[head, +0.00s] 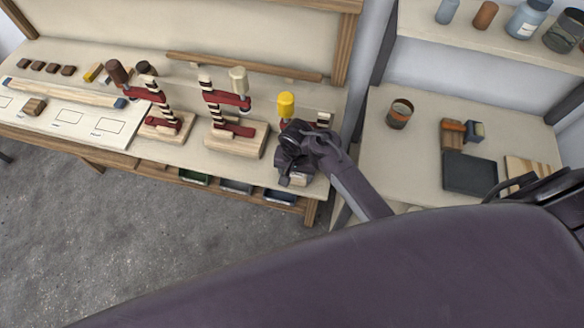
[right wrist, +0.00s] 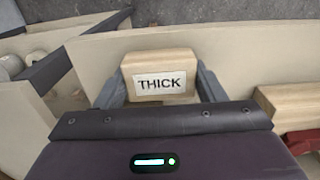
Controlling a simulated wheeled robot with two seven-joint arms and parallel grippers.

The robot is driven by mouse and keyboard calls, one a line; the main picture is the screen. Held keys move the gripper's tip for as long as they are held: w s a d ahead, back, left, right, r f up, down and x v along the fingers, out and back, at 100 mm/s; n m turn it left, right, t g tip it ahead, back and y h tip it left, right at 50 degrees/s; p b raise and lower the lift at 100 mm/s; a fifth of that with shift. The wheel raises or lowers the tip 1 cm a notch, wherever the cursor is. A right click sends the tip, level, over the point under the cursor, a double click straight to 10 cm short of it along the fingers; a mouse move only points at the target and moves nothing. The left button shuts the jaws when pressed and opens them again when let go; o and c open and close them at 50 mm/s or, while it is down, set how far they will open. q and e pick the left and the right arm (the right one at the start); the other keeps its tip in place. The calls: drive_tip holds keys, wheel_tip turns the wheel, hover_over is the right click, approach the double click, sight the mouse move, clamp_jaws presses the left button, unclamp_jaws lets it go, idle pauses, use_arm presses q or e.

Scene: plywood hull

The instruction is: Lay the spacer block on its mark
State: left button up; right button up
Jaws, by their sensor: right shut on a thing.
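My right gripper (head: 298,180) is shut on a pale wooden block labelled THICK (right wrist: 160,63). The right wrist view shows the block between the two grey fingers (right wrist: 158,92), its label facing the camera. In the head view the gripper is low over the bench's right end, and the block is mostly hidden by it. A white board (head: 85,133) with outlined rectangular marks (head: 68,117) lies at the bench's left; the captions are too small to read. A small brown block (head: 34,106) sits on that board. My left gripper is not in view.
Two red-and-wood fixtures (head: 235,142) stand between the board and my right gripper. A yellow-topped item (head: 286,104) is just behind the gripper. A long strip (head: 68,92) lies behind the marks. Trays (head: 236,187) sit under the bench; a side table (head: 415,150) stands at right.

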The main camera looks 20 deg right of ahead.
drive_tip(key=shift+s, duration=0.4)
drive_tip(key=o, duration=1)
drive_tip(key=shift+w+f, duration=0.1)
drive_tip(key=shift+w, duration=0.1)
